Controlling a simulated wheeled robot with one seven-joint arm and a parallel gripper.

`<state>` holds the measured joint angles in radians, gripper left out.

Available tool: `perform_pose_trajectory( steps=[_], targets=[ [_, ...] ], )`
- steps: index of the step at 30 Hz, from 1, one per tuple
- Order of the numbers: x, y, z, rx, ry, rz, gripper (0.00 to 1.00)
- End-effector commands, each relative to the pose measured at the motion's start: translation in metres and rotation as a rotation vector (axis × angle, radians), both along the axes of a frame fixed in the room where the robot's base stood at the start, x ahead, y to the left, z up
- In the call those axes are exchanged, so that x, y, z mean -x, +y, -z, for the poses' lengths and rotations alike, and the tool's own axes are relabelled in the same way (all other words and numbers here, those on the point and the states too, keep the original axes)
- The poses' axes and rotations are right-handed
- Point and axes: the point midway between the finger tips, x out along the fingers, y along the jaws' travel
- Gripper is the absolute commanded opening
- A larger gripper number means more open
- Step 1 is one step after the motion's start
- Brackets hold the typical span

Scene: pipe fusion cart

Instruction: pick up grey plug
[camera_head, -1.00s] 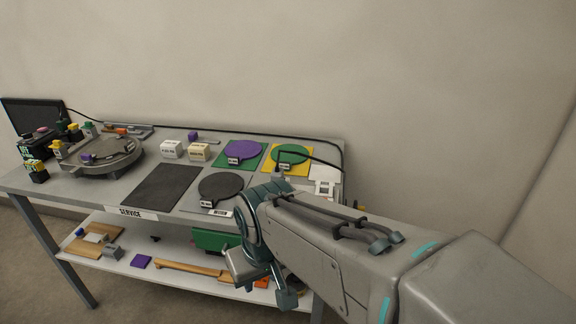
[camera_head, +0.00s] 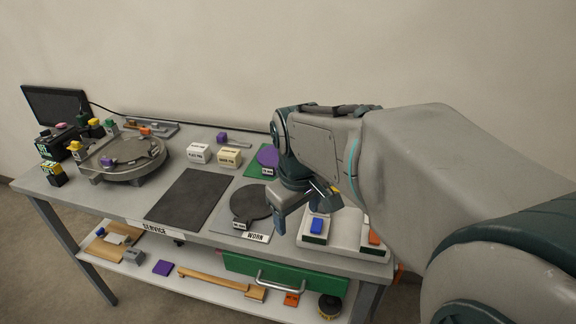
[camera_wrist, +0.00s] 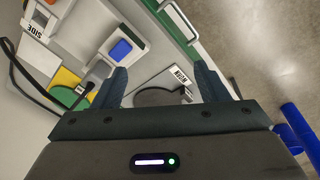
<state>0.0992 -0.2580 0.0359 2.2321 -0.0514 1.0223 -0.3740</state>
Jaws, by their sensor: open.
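My gripper (camera_head: 308,207) is above the right part of the cart's top, near the WORN pad. In the wrist view my gripper (camera_wrist: 162,72) has its two fingers apart with nothing held between them. I cannot clearly identify a grey plug. A small grey block (camera_head: 133,256) lies on the lower shelf at the left, far from my gripper; I cannot tell whether it is the plug. The wrist view does not show this block.
A black disc (camera_head: 251,202) lies on the WORN pad. A blue-topped block (camera_head: 317,226) sits in a white holder at the right. A dark mat (camera_head: 190,196) is bare. A round fixture (camera_head: 122,160) stands at the left. A green drawer (camera_head: 285,273) hangs below.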

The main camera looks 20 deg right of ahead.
Motion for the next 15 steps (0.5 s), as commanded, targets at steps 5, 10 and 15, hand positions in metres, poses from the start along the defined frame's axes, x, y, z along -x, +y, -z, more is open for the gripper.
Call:
perform_pose_trajectory(
  steps=[5,10,15],
  targets=[
    [-0.060,-0.037,-0.033,0.054,0.117,-0.262,0.67],
    [-0.099,-0.067,-0.044,0.065,0.201,-0.475,0.67],
    [-0.119,-0.084,-0.047,0.061,0.245,-0.598,0.67]
  ],
)
